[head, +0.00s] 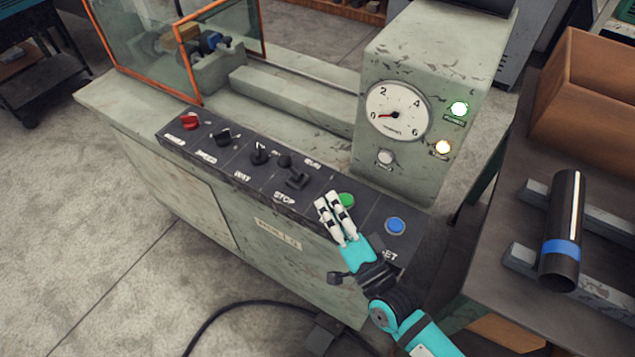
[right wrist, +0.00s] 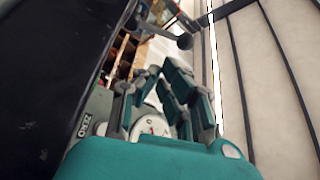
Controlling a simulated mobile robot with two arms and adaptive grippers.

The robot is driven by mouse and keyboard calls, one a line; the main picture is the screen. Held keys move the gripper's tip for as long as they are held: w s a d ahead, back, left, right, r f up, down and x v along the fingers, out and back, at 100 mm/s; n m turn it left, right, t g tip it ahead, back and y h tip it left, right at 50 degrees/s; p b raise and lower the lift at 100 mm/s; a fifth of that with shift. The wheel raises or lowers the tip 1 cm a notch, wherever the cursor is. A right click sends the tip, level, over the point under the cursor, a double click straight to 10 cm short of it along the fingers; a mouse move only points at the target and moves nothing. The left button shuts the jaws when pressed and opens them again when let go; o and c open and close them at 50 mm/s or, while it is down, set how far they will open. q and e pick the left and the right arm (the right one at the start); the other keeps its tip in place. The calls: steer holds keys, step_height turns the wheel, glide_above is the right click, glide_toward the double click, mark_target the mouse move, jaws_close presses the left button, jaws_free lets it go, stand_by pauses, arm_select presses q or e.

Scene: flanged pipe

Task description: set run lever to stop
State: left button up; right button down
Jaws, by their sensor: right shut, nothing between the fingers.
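The run lever (head: 296,179) is a black lever on the dark control panel, between the RUN and STOP labels. A round black knob (head: 284,160) shows just beside it at the upper left; I cannot tell surely which way the lever is set. My right gripper (head: 328,200) is shut and empty, just right of the lever and apart from it, at the left edge of the green button (head: 347,200). In the right wrist view its fingers (right wrist: 168,95) show, and the lever cannot be made out. My left gripper is not in view.
The panel also carries a red knob (head: 189,121), black knobs (head: 223,137) and a blue button (head: 396,226). A gauge box (head: 428,60) with lit green and amber lamps stands behind. A dark pipe (head: 566,225) rests on supports at the right.

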steer(key=shift+v, duration=1.05)
